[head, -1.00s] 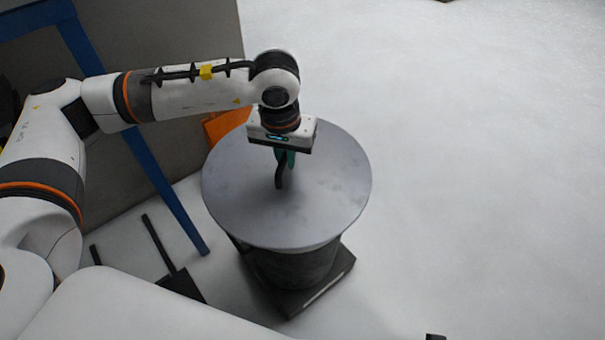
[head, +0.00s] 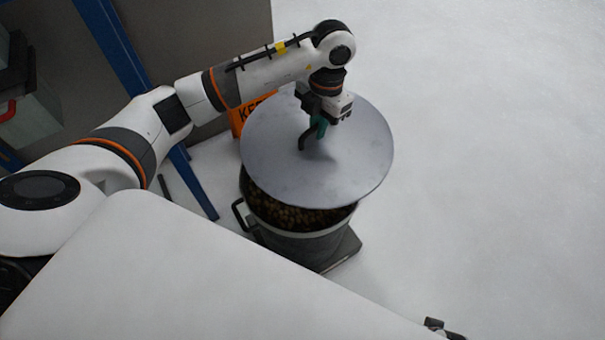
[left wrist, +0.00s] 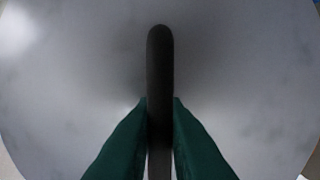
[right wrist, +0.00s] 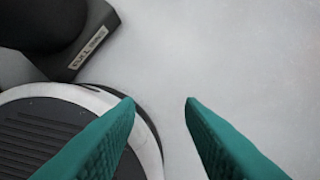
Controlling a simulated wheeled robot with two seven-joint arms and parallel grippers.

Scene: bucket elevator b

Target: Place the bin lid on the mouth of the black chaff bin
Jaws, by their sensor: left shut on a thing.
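The bin lid (head: 355,170) is a flat grey disc with a dark upright handle (left wrist: 160,60). My left gripper (head: 318,130) is shut on that handle, with a green finger on each side of it in the left wrist view. The lid hangs above the chaff bin (head: 300,245), set off toward the upper right in the head view. The bin's near-left mouth shows brown chaff (head: 290,212) inside; the lid hides the rest of the mouth. My right gripper (right wrist: 162,103) is open and empty, low over the floor near a labelled black platform (right wrist: 80,45).
The platform also shows under the bin in the head view (head: 345,250). A dark bin handle (head: 240,215) sticks out at left. An orange sign (head: 240,118), a blue frame (head: 110,40) and a grey panel stand behind. The floor (head: 500,150) at right is clear.

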